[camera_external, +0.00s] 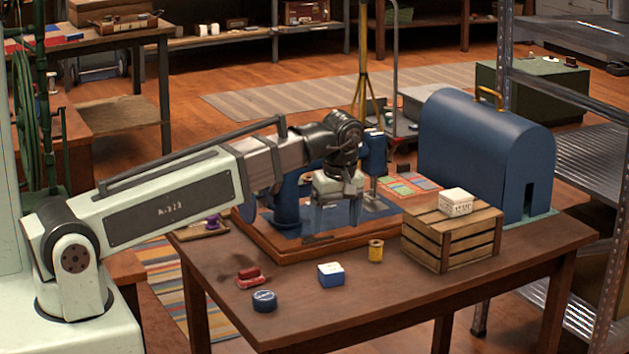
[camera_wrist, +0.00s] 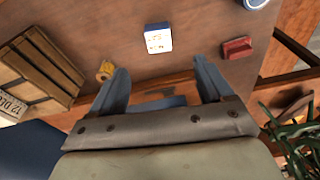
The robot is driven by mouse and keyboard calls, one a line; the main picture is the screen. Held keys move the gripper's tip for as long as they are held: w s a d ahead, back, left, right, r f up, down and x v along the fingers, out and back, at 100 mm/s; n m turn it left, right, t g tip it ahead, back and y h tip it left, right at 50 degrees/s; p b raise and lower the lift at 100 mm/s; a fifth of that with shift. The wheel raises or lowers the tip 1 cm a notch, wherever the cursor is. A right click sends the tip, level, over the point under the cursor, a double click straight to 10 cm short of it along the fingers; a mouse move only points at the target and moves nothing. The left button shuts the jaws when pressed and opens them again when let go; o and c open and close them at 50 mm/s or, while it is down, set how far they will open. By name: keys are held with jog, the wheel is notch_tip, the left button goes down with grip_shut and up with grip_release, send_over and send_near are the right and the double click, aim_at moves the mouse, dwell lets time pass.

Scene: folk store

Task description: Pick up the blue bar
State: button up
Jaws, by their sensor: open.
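A small blue block with a white top (camera_external: 331,281) lies on the brown table near its front edge; it is the closest match I see to the blue bar. In the wrist view the block (camera_wrist: 158,39) is at the top centre, beyond my fingertips and apart from them. My gripper (camera_external: 339,228) is open, pointing down over the wooden base of a blue sewing machine, behind the block. The wrist view shows my gripper (camera_wrist: 160,68) with its two blue-grey fingers spread and nothing held.
A round blue tin (camera_external: 264,301), a red object (camera_external: 248,278) and a yellow spool (camera_external: 376,251) stand around the block. The sewing machine's wooden base (camera_external: 330,247) is under my gripper. A wooden crate (camera_external: 450,240) bearing a white box (camera_external: 456,203) and a blue domed case (camera_external: 480,150) stand right.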

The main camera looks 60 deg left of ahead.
send_over(331, 268)
jog(key=d, duration=0.1)
notch_tip(331, 268, down, 8)
jog(key=shift+f, duration=0.3)
jog(key=shift+f, duration=0.1)
jog(key=shift+a+f, duration=0.2)
jog(key=shift+f, duration=0.6)
jog(key=shift+a+f, duration=0.15)
jog(key=shift+f, duration=0.65)
jog(key=shift+a+f, duration=0.2)
jog(key=shift+f, duration=0.6)
jog(key=c, duration=1)
